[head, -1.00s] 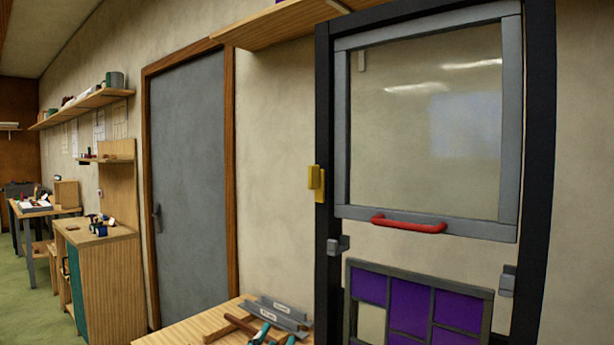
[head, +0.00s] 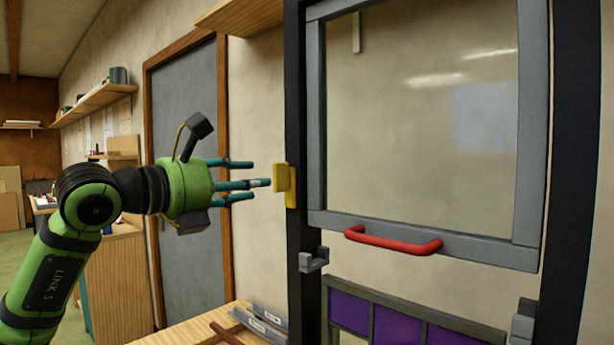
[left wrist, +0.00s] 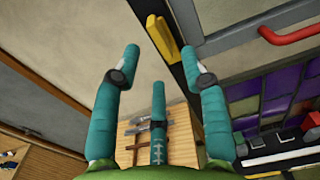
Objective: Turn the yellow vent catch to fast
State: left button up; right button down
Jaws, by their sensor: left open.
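The yellow vent catch (head: 281,179) is a small block on the left post of the black frame (head: 297,90), upright in the head view. It also shows in the left wrist view (left wrist: 162,38), beyond the fingertips and near the top. My left gripper (head: 258,179) has green body and teal fingers. It points right at the catch, just left of it, and a small gap seems to show between fingertips and catch. Its fingers are spread, with nothing between them, in the left wrist view (left wrist: 160,72). My right gripper is not in view.
A grey bracket (head: 313,260) sits below the catch. A purple leaded panel (head: 390,325) stands lower down. A wooden bench (head: 215,328) with tools lies below; a grey door (head: 190,110) is behind.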

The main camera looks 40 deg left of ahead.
aim_at(283, 186)
pick_arm(q)
jog(key=w+p, duration=0.1)
jog(key=w, duration=0.1)
jog(key=w+p, duration=0.3)
jog(key=p, duration=0.1)
jog(key=shift+w+d+r, duration=0.15)
jog(key=shift+w+r, duration=0.2)
jog(key=shift+w, duration=0.05)
jog(key=c, duration=0.7)
grip_shut()
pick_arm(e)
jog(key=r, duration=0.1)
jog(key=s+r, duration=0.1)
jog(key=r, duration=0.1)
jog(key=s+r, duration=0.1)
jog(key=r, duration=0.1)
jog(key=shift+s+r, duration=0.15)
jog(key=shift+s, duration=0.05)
